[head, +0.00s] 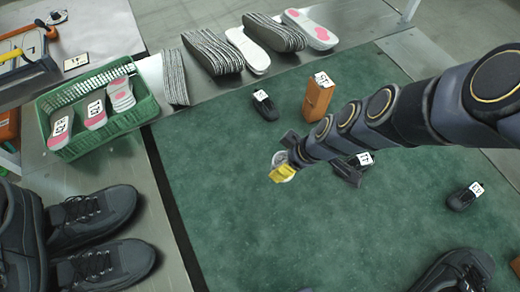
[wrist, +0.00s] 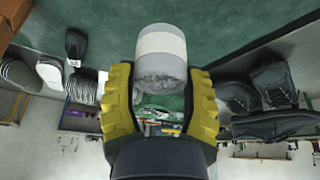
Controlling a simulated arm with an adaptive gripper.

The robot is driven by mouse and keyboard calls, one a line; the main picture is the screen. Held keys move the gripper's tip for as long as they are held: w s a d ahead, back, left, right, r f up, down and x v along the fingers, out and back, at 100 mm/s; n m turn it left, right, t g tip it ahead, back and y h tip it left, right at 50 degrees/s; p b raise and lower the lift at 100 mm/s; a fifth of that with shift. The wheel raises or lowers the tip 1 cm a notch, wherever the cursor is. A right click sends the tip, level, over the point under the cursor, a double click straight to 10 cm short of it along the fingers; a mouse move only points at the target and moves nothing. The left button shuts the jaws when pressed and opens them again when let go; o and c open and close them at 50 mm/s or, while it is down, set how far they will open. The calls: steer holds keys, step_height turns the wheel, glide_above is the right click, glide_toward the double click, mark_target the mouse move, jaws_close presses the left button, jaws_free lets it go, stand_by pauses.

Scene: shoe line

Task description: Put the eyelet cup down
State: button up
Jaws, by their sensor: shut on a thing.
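The eyelet cup (wrist: 162,45) is a pale, see-through cylinder with a white band and small grey pieces showing at its near end. It sits between the two yellow fingers of my gripper (wrist: 160,92), which are shut on it from both sides. In the head view the cup (head: 279,158) is a small pale round shape, partly hidden by my gripper (head: 284,172). It shows over the green mat (head: 235,215), left of the mat's middle. I cannot tell whether its base touches the mat.
An orange box (head: 317,98) stands behind my gripper. Dark tagged pieces lie on the mat, one behind (head: 266,105) and one at right (head: 463,197). A green basket (head: 143,112) with insoles and black shoes (head: 105,265) are at left. The mat's front left is clear.

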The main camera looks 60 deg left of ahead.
steer(key=shift+n+g+h, duration=0.3)
steer(key=shift+n, duration=0.5)
steer(key=a+f, duration=0.3)
steer(key=a, duration=0.1)
steer(key=a+f, duration=0.2)
steer(key=a, duration=0.2)
steer(key=a+f, duration=0.3)
steer(key=a, duration=0.1)
steer(key=shift+w+f, duration=0.3)
steer(key=shift+w, duration=0.05)
steer(key=shift+w+a+f, duration=0.1)
steer(key=shift+a+f, duration=0.3)
steer(key=shift+f, duration=1.65)
steer(key=shift+f, duration=0.15)
steer(key=o, duration=1.1)
